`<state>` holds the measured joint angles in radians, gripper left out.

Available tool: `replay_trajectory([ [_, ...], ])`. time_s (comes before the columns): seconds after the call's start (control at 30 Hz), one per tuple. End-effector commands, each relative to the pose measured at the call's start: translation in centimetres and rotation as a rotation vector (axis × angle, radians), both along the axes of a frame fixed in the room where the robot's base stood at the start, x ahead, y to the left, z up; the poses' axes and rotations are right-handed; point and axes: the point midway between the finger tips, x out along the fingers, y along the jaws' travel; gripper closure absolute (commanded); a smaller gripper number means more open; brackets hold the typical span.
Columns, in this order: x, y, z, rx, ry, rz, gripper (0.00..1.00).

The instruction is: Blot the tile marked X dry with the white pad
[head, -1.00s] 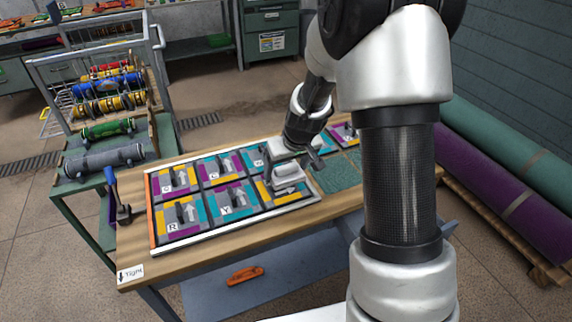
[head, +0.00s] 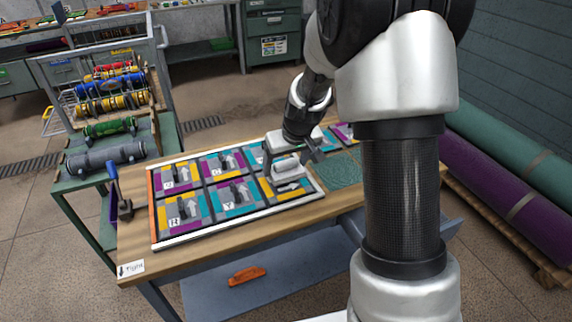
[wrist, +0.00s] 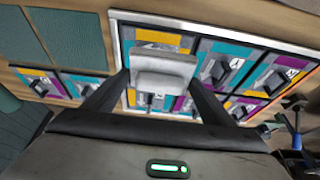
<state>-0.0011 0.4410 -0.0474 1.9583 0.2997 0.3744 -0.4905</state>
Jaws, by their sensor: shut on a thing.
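My gripper (head: 292,152) is shut on the white pad (head: 288,167), a pale block with a handle. The pad is at the front right tile (head: 292,187) of the framed tray (head: 240,226). In the wrist view the pad (wrist: 163,70) sits between the two fingers and covers part of that tile. Yellow and grey areas and a white arrow show on the tile's near part. I cannot tell whether the pad touches it. The tiles carry letters, arrows and dark handles; R and Y are readable in front. I cannot read an X.
A teal mat (head: 343,170) lies right of the tray on the wooden bench. A blue-handled tool (head: 117,192) stands at the bench's left end. A green cart (head: 110,165) with colored rolls is at the left. Rolled rugs (head: 500,185) lie at the right.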

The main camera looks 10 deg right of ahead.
Motion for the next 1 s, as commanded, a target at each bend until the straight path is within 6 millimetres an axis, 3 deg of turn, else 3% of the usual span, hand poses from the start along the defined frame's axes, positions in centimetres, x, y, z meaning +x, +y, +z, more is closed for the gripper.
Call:
replay_trajectory([
  [1.0,-0.2,0.0,-1.9,0.0,0.0,0.001,0.51],
])
